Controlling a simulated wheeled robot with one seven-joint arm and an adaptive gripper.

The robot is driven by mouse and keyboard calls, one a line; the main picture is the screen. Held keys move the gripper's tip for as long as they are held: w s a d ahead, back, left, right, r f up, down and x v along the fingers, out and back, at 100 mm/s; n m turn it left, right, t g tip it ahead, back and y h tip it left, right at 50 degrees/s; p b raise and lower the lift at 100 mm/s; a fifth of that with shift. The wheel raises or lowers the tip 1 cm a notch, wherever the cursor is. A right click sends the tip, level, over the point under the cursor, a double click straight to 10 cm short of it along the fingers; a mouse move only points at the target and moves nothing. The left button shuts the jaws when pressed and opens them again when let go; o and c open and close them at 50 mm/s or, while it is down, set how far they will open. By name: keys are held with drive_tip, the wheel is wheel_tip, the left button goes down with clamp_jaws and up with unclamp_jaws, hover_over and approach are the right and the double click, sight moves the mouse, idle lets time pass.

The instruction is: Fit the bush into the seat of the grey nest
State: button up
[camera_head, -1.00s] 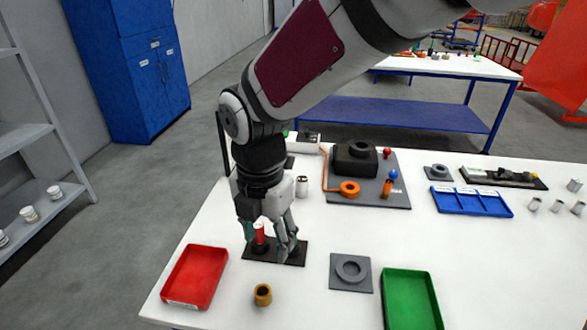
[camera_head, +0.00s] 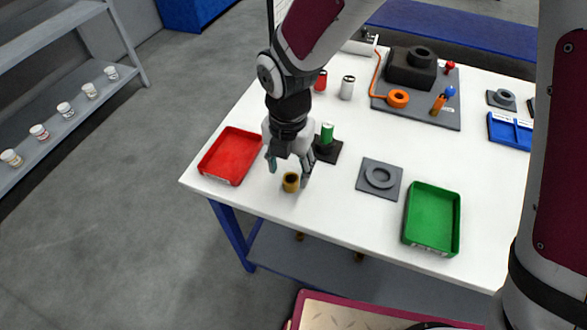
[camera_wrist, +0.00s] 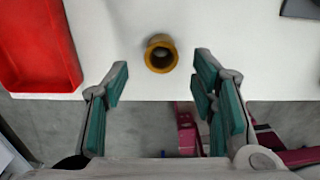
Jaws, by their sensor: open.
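The bush (camera_head: 291,182) is a short brass-coloured ring standing upright on the white table near its front edge. In the wrist view the bush (camera_wrist: 161,54) lies ahead of and between the two fingertips, with its bore showing. My gripper (camera_head: 289,166) is over the bush, pointing down, its fingers spread and empty. In the wrist view the green-padded fingers (camera_wrist: 162,65) stand wide apart, with room on both sides of the bush. The grey nest (camera_head: 364,190) is a flat square plate with a raised round seat, to the right of the bush. Its seat is empty.
A red tray (camera_head: 231,157) lies left of my gripper and a green tray (camera_head: 432,219) right of the nest. A black plate with a green cylinder (camera_head: 327,134) stands just behind my gripper. Red (camera_head: 321,81) and white cans (camera_head: 347,88) stand farther back.

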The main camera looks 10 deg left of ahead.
sight(291, 179)
drive_tip(key=shift+w+d+f, duration=0.1)
drive_tip(key=shift+w+f, duration=0.05)
drive_tip(key=shift+f, duration=1.05)
drive_tip(key=shift+w+f, duration=0.1)
drive_tip(key=shift+f, duration=1.05)
clamp_jaws()
drive_tip(key=shift+r, duration=0.1)
